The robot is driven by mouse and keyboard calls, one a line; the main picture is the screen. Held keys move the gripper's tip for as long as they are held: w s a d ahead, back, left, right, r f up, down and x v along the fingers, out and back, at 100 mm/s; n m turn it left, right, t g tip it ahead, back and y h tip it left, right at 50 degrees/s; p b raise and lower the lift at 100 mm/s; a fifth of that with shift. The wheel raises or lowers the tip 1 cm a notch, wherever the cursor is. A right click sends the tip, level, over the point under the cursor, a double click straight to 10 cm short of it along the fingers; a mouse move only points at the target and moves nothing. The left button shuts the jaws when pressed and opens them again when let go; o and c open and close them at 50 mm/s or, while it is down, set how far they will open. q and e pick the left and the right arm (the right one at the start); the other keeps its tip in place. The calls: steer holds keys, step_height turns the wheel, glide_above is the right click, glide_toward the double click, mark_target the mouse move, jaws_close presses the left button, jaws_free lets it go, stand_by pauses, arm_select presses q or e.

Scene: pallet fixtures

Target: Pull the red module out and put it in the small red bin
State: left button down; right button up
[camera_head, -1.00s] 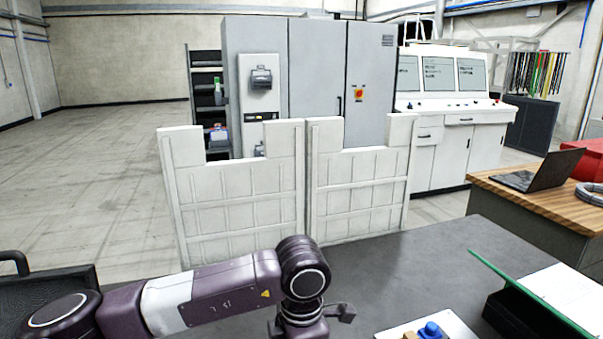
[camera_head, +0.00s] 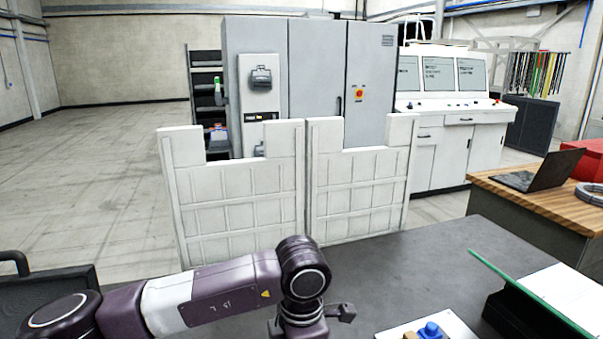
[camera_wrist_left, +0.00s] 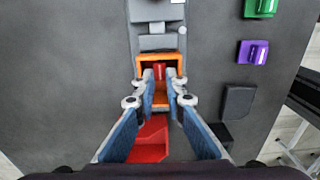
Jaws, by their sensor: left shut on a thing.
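The red module (camera_wrist_left: 159,70) sits upright inside an orange-framed slot (camera_wrist_left: 174,59) in the left wrist view. My left gripper (camera_wrist_left: 160,76) has its two fingertips at the slot, one on each side of the module, and is shut on it. The module's lower part and depth are hard to make out. Below, between the blue finger pads, a small red bin (camera_wrist_left: 150,146) shows, partly hidden by the fingers. In the head view only my left arm shows; its fingers are below the picture edge. My right gripper is in neither view.
A green module (camera_wrist_left: 262,7) and a purple module (camera_wrist_left: 253,52) stand right of the slot. A dark block (camera_wrist_left: 238,101) is below them. In the head view, a blue object (camera_head: 431,331) lies on a white board beside a green-edged panel (camera_head: 530,292).

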arm_select(q)
steer(key=shift+r, duration=0.4)
steer(key=shift+r+p, duration=0.95)
steer(key=shift+r, duration=1.95)
